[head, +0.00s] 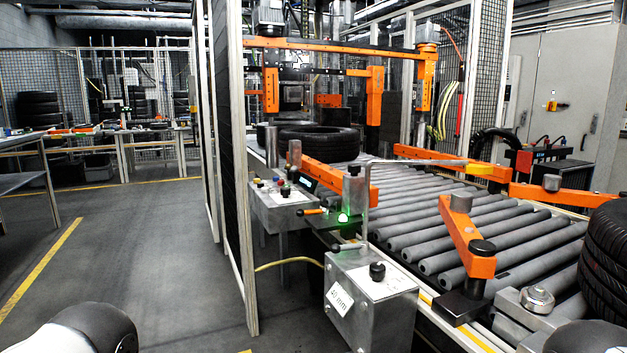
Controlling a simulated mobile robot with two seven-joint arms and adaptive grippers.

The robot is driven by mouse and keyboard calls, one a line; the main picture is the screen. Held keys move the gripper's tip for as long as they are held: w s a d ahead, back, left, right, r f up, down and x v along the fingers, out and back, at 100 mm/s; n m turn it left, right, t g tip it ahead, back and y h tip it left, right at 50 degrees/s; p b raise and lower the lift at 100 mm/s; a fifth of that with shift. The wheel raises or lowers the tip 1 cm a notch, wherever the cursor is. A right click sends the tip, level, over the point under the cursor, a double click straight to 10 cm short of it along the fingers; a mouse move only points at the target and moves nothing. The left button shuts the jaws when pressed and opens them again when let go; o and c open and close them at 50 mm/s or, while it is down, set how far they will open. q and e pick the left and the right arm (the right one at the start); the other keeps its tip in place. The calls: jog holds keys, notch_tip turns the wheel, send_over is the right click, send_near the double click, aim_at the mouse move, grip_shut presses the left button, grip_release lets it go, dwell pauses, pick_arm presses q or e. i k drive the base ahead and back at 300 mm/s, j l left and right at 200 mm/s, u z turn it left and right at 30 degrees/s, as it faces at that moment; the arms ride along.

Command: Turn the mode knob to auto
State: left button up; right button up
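A black knob (377,271) stands on the sloped top of a grey metal box (345,318) with a "40 mm" label, in front of the roller conveyor. A second control box (290,208) with several small coloured buttons and knobs is fixed farther back, beside the fence. I cannot tell which knob is the mode knob, and its setting and markings are too small to read. Neither gripper is in view. A white and black part of my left arm shows at the bottom left, well apart from both boxes.
An orange arm (466,236) crosses the rollers. A mesh fence (234,180) borders the left. A green light (343,218) glows behind the near box. The left floor is clear.

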aim_at(285, 191)
jog(key=i+j+z, duration=0.4)
jog(key=j, duration=0.2)
jog(key=i+j+z, duration=0.35)
jog(key=j, duration=0.3)
